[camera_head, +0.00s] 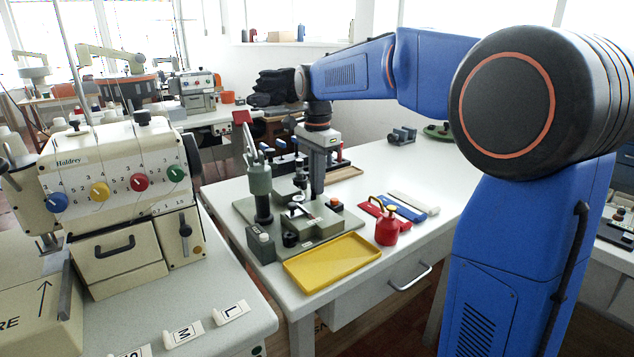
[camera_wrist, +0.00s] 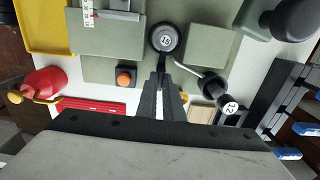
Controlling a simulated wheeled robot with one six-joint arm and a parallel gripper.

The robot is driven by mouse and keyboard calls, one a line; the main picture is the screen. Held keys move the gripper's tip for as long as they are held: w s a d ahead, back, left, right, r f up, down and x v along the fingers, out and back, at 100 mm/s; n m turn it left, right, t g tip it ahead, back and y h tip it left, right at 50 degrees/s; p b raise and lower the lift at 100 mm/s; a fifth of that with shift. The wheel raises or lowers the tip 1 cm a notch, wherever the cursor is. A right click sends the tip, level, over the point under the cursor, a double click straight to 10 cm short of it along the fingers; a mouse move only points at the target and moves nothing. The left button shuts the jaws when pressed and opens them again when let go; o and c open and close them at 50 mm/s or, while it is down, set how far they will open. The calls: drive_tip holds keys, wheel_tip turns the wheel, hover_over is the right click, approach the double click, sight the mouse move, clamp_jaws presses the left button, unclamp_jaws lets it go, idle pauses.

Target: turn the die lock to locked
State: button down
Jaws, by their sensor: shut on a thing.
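The buttonhole machine (camera_head: 330,222), grey-green on a flat base, stands on the white table in the head view. In the wrist view a round black knob (camera_wrist: 165,39) with a white mark sits on it, and a thin bent metal lever runs from beside it to a black knob (camera_wrist: 229,106) with a white end. My gripper (camera_wrist: 161,82) reaches up to the near side of the round knob. Its fingers are close together on a small dark part there, seemingly the die lock, mostly hidden between them. In the head view my wrist (camera_head: 318,150) stands upright over the machine; its fingertips are hard to make out.
An orange button (camera_wrist: 125,77) lies left of my fingers in the wrist view. A yellow tray (camera_head: 330,262), red oil can (camera_head: 387,228) and blue and white strips (camera_head: 413,204) lie near the machine. The machine's green column (camera_head: 258,180) rises close to my gripper. The table's back right is mostly clear.

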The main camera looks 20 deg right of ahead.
drive_tip(key=c, duration=1.9)
unclamp_jaws()
wheel_tip(320, 180, up, 17)
drive_tip(key=shift+r, duration=0.2)
